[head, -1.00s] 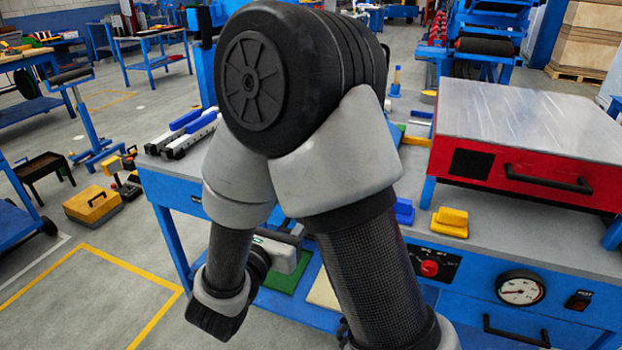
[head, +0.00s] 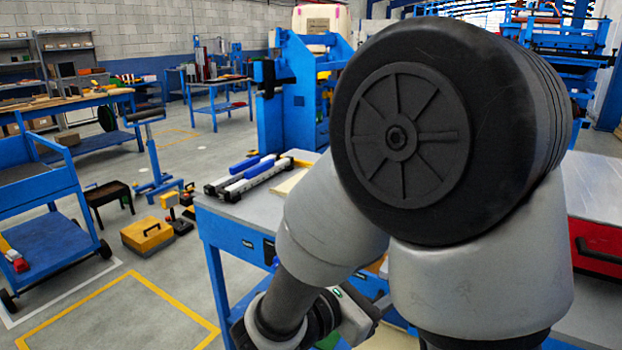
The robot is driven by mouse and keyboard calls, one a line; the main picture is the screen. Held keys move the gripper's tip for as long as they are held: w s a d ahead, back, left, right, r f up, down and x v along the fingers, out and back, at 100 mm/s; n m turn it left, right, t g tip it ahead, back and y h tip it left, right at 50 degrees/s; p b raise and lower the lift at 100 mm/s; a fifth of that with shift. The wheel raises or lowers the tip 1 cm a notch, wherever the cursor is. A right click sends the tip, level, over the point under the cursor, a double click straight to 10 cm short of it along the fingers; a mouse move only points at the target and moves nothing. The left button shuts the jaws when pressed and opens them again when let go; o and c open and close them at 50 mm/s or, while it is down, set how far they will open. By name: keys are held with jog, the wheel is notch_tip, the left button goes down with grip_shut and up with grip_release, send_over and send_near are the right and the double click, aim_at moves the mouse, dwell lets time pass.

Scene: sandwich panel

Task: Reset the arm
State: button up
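My arm fills the right half of the head view, with its large black joint at upper right and its grey links folding downward. What looks like the body of my gripper (head: 357,318) shows in part at the bottom, in front of the blue workbench. Its fingers are hidden or out of frame, so I cannot tell whether it is open or shut, or whether it holds anything.
The workbench (head: 225,210) carries blue and white bars (head: 246,178) at its left end. A red press (head: 598,240) with a metal top is partly hidden at right. A yellow toolbox (head: 147,236) and a blue cart (head: 45,235) stand at left. Marked floor between is clear.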

jog(key=s+d+f+m+g+y, duration=0.1)
jog(key=s+d+m+g+y, duration=0.25)
jog(key=s+m, duration=0.35)
jog(key=s+d+m+g+y, duration=0.25)
jog(key=s+m+g, duration=0.25)
jog(key=s+m, duration=0.3)
jog(key=w+a+r+m+t+y, duration=0.1)
jog(key=a+r+m+t+y, duration=0.4)
jog(key=a+m+y, duration=0.35)
notch_tip(320, 180, up, 25)
jog(key=p, duration=2.5)
jog(key=shift+w+a, duration=0.15)
jog(key=shift+a, duration=0.3)
